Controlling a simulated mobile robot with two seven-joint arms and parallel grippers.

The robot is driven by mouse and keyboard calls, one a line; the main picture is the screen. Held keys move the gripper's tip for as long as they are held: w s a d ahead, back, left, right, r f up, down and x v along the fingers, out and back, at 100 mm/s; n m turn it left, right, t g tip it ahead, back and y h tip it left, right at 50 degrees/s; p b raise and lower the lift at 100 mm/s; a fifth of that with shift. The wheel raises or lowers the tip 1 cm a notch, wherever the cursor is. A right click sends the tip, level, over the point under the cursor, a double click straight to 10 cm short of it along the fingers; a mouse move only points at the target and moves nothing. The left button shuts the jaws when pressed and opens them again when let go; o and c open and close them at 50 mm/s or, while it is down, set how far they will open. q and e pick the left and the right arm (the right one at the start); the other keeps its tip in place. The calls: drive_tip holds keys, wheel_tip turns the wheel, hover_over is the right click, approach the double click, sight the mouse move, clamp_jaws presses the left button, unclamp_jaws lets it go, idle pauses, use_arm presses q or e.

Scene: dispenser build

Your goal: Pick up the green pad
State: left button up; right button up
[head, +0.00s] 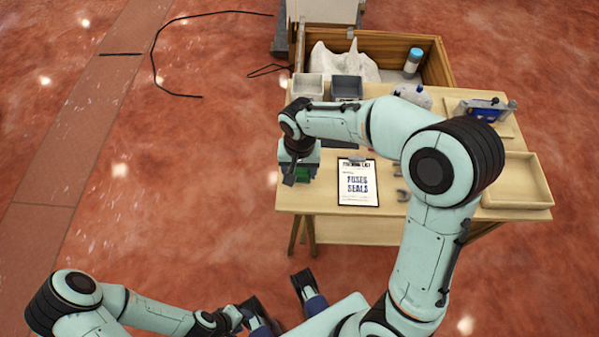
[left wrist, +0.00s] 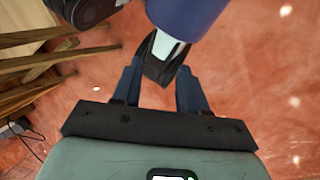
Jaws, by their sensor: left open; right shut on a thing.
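The green pad (head: 304,174) is at the left side of the wooden table, partly hidden by my right gripper. My right gripper (head: 296,176) points down there and is shut on the pad. The picture does not show whether the pad touches the table top. My left gripper (head: 250,312) is low at the bottom of the head view, away from the table. In the left wrist view its two fingers (left wrist: 160,82) are apart, with nothing held between them.
The table (head: 325,228) bears a clipboard (head: 358,184) listing fuses and seals, a light grey bin (head: 308,86), a dark grey bin (head: 346,87) and an empty wooden tray (head: 520,182). A wooden crate (head: 440,70) stands behind. A black cable (head: 153,62) lies on the floor.

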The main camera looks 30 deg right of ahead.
sight(299, 169)
wheel_tip(299, 169, up, 17)
drive_tip(key=p, duration=0.3)
drive_tip(key=shift+f, duration=0.15)
